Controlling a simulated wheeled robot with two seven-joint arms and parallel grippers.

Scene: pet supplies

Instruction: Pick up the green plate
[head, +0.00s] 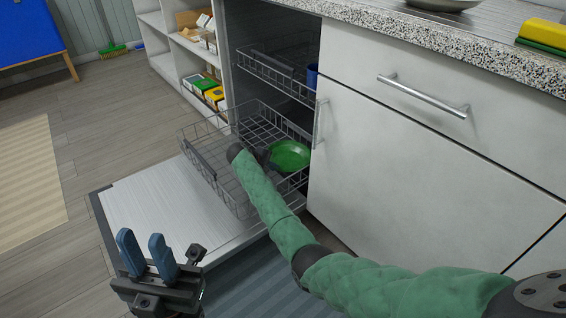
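The green plate (289,155) lies in the pulled-out lower rack (222,178) of an open dishwasher, near the rack's right side. My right arm, in a green sleeve, reaches down over the rack. Its gripper (264,157) is a small dark shape at the plate's left edge, mostly hidden behind the arm's end. I cannot tell whether it touches the plate or whether its fingers are apart. My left gripper (146,254) is low at the left, in front of the dishwasher door, with its two blue fingers apart and nothing between them.
The dishwasher door (160,208) is folded down beneath the rack. An upper rack (275,72) is above, with a blue item (312,76) at its right. A white cabinet (430,150) and speckled counter (470,42) stand at right.

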